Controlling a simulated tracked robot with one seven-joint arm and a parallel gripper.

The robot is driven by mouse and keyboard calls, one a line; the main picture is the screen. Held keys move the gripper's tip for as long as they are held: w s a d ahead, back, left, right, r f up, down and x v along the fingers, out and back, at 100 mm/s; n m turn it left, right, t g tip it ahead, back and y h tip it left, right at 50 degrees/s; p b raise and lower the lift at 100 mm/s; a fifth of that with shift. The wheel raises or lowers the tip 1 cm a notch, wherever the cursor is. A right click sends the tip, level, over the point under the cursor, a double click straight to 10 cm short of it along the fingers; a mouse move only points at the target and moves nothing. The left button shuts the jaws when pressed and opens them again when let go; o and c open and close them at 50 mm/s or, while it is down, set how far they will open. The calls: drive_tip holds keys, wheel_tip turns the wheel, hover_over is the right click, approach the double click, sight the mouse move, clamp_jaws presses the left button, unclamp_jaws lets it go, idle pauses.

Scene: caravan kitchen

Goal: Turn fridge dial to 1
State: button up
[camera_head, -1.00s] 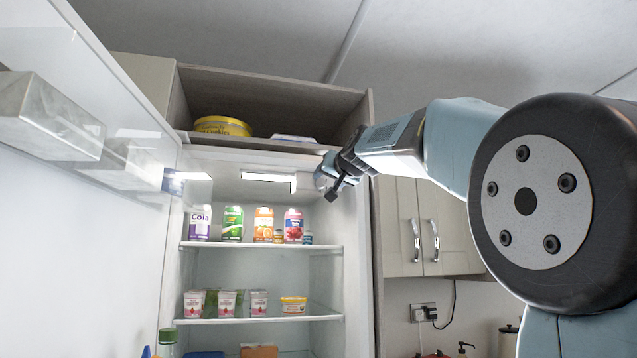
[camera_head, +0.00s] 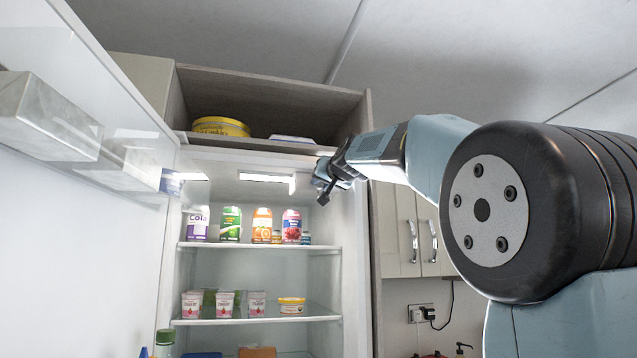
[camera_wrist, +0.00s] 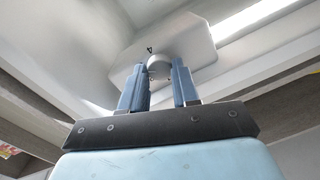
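The fridge dial (camera_wrist: 158,66) is a small round pale knob on a light-grey housing (camera_wrist: 190,45) under the fridge ceiling. A black triangle mark sits on the housing just above the dial in the wrist view; the dial's numbers cannot be read. My gripper (camera_wrist: 159,68) has its two blue fingers apart, with the tips on either side of the dial in that view. I cannot tell whether they touch it. In the head view my gripper (camera_head: 322,188) is at the upper right of the fridge opening and hides the dial.
The fridge door (camera_head: 70,220) stands open at the left. A lit strip (camera_head: 265,177) is beside the housing. A cupboard (camera_head: 405,235) is at the right.

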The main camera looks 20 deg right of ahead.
drive_tip(key=c, duration=0.4)
drive_tip(key=shift+a, duration=0.35)
drive_tip(key=shift+c, duration=0.3)
drive_tip(key=shift+d, duration=0.3)
clamp_jaws()
drive_tip(key=shift+r, duration=0.1)
drive_tip(key=shift+n, duration=0.6)
drive_tip(key=shift+a+f+n+g+h, duration=0.15)
drive_tip(key=shift+n+h, duration=0.15)
drive_tip(key=shift+n, duration=3.25)
drive_tip(key=shift+n+g+h, duration=0.1)
drive_tip(key=shift+n+h, duration=0.2)
drive_tip(key=shift+n, duration=3.3)
drive_tip(key=shift+a+f+n+g+h, duration=0.15)
drive_tip(key=shift+n+h, duration=0.15)
drive_tip(key=shift+n, duration=3.25)
